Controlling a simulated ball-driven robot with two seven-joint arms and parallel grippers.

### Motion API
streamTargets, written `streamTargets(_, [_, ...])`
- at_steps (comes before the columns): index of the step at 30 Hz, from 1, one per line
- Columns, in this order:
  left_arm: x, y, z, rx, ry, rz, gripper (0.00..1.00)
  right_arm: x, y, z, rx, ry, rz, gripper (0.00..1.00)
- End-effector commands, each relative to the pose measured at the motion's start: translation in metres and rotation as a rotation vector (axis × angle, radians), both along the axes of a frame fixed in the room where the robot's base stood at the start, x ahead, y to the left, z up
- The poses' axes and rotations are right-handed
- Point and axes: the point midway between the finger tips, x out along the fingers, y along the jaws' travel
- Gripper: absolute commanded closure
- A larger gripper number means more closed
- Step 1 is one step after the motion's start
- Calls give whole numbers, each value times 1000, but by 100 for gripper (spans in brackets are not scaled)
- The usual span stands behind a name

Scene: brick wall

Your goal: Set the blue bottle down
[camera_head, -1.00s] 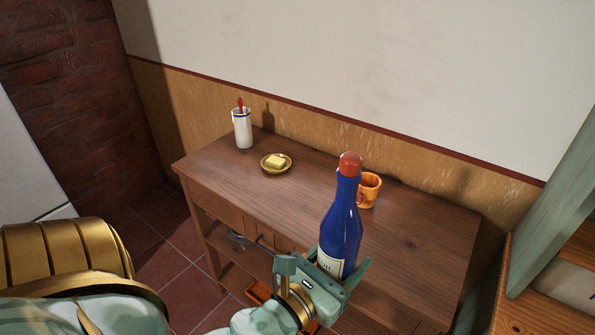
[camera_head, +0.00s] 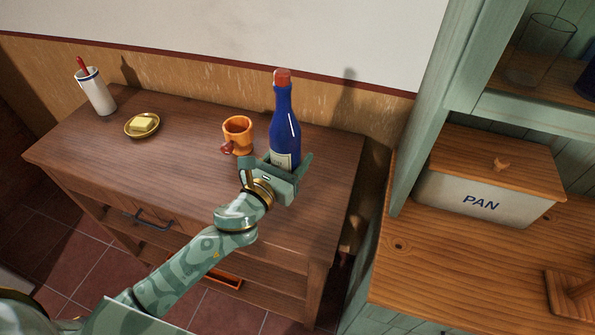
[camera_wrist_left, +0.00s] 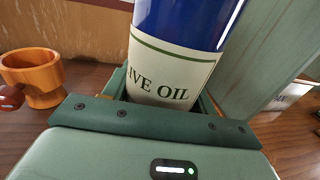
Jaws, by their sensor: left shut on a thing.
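The blue bottle (camera_head: 285,125) has a red cap and a pale label. It is upright over the right part of the wooden table (camera_head: 190,150). My left gripper (camera_head: 277,170) is shut around its lower part. In the left wrist view the bottle (camera_wrist_left: 185,25) stands between the jaws, its label reading "IVE OIL". The gripper hides the bottle's base, so I cannot tell whether it touches the tabletop. My right gripper is not in view.
An orange mug (camera_head: 238,135) stands just left of the bottle. A yellow dish with butter (camera_head: 142,125) and a white cup (camera_head: 96,92) stand farther left. A green cabinet (camera_head: 425,120) with a "PAN" box (camera_head: 487,195) stands to the right. The table's front left is clear.

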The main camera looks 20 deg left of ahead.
Motion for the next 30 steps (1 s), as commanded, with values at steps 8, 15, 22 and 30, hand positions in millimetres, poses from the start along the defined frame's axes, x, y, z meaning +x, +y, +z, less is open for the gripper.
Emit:
streamTargets(8, [22,-8,-26,0,-6,1,91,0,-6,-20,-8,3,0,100])
streamTargets(15, [29,-11,-57,-3,0,1,91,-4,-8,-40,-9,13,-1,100])
streamTargets(22, [29,-11,-65,0,-6,0,91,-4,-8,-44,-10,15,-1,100])
streamTargets(30, [28,-10,-70,2,-1,1,38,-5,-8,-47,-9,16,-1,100])
